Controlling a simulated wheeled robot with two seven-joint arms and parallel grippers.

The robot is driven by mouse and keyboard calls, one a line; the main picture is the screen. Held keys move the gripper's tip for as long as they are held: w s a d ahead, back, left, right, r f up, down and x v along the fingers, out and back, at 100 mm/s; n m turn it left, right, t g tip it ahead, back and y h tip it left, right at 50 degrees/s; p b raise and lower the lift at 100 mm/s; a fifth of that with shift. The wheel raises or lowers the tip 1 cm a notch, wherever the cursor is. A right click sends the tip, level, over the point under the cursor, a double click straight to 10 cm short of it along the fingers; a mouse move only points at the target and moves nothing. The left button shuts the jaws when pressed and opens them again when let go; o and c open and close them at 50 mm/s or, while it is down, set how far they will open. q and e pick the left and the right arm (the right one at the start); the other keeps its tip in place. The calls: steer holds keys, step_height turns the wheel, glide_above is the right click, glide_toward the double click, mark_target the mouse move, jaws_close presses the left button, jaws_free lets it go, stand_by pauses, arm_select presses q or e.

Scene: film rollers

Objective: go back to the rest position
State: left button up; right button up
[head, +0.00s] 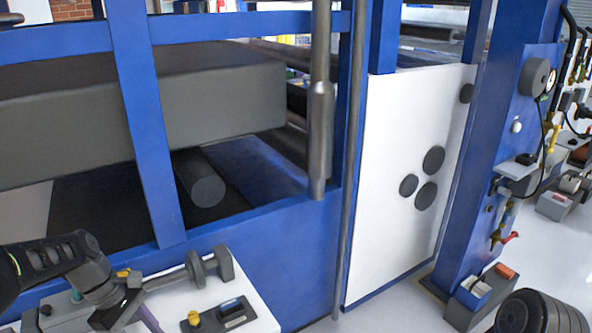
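My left arm comes in at the lower left, black with a green ring. Its end, my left gripper (128,306), is low over a white work surface, beside a grey dumbbell-shaped part (200,270). The fingers are small and partly cut off by the bottom edge, so I cannot tell whether they are open or shut, or whether they touch anything. My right gripper is not in view.
A blue machine frame (154,130) holds a large grey block (220,100) and a dark roller (203,188). A control box (222,316) with a yellow knob sits on the white surface (255,300). A white panel (390,190) and blue column (490,160) stand right. White floor (395,310) shows between.

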arm_select(q)
steer(key=s+d+f+m, duration=0.1)
steer(key=d+f+m, duration=0.2)
steer(key=d+f, duration=0.5)
steer(key=s+d+f+m, duration=0.1)
steer(key=d+f+m, duration=0.4)
steer(key=f, duration=0.6)
steer(key=s+d+f+m+t, duration=0.1)
steer(key=s+d+f+m, duration=0.5)
steer(key=s+d+f, duration=0.3)
steer(key=s+d, duration=0.4)
steer(key=d, duration=0.2)
steer(key=shift+s+d+m, duration=0.15)
steer(key=shift+s+m, duration=0.05)
steer(key=shift+m, duration=0.1)
